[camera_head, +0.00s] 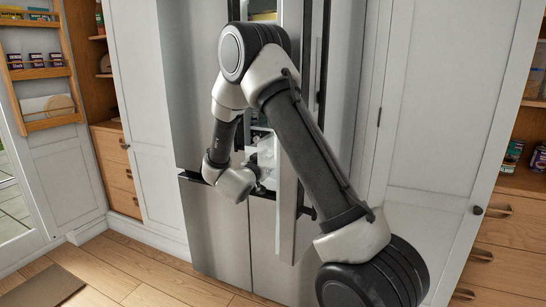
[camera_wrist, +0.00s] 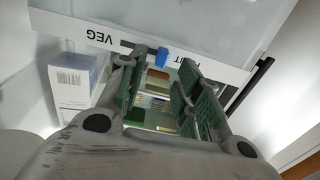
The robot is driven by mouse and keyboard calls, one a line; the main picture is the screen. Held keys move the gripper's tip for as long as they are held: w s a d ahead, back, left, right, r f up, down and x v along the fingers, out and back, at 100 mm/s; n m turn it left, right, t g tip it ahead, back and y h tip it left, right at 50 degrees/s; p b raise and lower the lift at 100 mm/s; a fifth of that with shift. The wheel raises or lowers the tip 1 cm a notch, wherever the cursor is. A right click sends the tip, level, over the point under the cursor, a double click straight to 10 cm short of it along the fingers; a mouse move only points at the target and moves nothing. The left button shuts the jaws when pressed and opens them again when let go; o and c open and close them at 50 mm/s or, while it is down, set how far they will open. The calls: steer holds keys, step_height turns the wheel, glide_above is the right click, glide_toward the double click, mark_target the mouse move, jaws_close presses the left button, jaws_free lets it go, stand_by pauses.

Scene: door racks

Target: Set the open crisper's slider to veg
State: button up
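In the wrist view, the crisper (camera_wrist: 215,25) has a pale, translucent front with a white label strip (camera_wrist: 65,27). The word VEG (camera_wrist: 97,38) shows upside down on the left. A second word, partly hidden and ending in T, shows on the right. A blue slider (camera_wrist: 161,57) sits on the strip between the words, closer to the right one. My gripper (camera_wrist: 160,62) is open, with one fingertip left of the slider and the other to its right; contact is unclear. In the head view, my gripper (camera_head: 259,188) is inside the fridge opening, mostly hidden by my arm.
The tall steel fridge (camera_head: 215,225) stands with a narrow door (camera_head: 287,210) swung out beside my arm. A white carton with printed text (camera_wrist: 72,85) is left of the gripper in the wrist view. A dark bar (camera_wrist: 250,85) lies on the right.

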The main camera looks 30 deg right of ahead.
steer(key=shift+x, duration=1.6)
